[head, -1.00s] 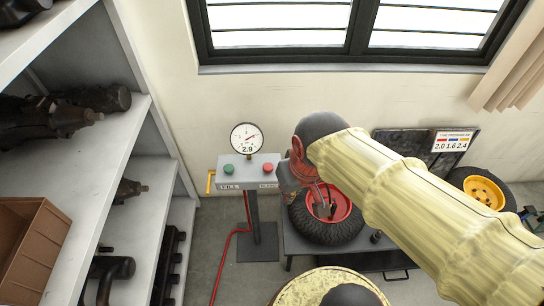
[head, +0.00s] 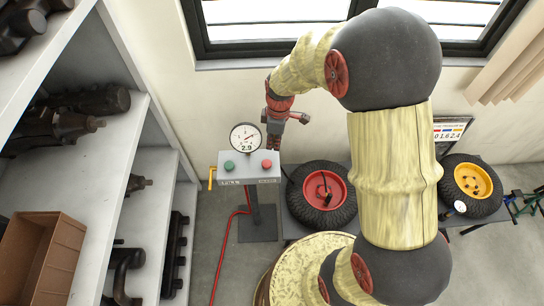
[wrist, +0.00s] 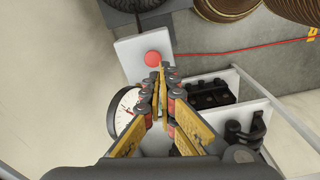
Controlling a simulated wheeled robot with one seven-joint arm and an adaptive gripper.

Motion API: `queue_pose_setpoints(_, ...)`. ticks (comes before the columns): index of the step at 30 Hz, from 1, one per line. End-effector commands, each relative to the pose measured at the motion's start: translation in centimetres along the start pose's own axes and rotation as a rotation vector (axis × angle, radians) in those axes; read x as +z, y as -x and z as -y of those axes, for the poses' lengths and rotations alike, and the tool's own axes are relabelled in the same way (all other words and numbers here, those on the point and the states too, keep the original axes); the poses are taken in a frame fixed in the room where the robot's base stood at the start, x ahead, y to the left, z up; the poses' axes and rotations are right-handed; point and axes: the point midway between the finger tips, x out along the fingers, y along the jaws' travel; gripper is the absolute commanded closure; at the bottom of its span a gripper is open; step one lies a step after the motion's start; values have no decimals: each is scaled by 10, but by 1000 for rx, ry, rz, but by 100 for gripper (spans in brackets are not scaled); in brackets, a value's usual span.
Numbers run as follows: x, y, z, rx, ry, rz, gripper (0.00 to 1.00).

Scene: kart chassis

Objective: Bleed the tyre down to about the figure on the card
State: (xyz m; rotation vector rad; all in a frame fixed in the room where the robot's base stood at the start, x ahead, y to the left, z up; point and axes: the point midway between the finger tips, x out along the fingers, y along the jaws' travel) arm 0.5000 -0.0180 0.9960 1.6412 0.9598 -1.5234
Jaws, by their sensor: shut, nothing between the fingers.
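The inflator box (head: 235,172) has a green button (head: 229,165) at left and a red button (head: 267,164) at right. Its dial gauge (head: 245,137) reads 2.9. My gripper (head: 273,147) is shut and empty, pointing down beside the gauge, over the red button's side. In the wrist view, the fingertips (wrist: 161,70) appear just short of the red button (wrist: 153,58); I cannot tell whether they touch the box. The red-rimmed tyre (head: 298,207) lies on a low bench. The card (head: 452,130) is partly hidden by my arm; "1.6" and "2.4" show.
A yellow-rimmed tyre (head: 473,183) lies at right with a small gauge (head: 459,207) by it. Shelves (head: 105,150) with dark parts and a brown bin (head: 42,255) stand at left. A red hose (head: 220,255) runs along the floor.

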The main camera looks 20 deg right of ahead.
Motion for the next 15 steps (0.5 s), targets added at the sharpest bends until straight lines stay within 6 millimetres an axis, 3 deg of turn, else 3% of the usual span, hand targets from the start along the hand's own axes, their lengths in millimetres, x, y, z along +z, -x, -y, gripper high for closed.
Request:
queue_pose_setpoints(6, -3, 1, -5, 21, 170, -8, 100)
queue_pose_setpoints(15, -3, 2, -5, 21, 200, -7, 100)
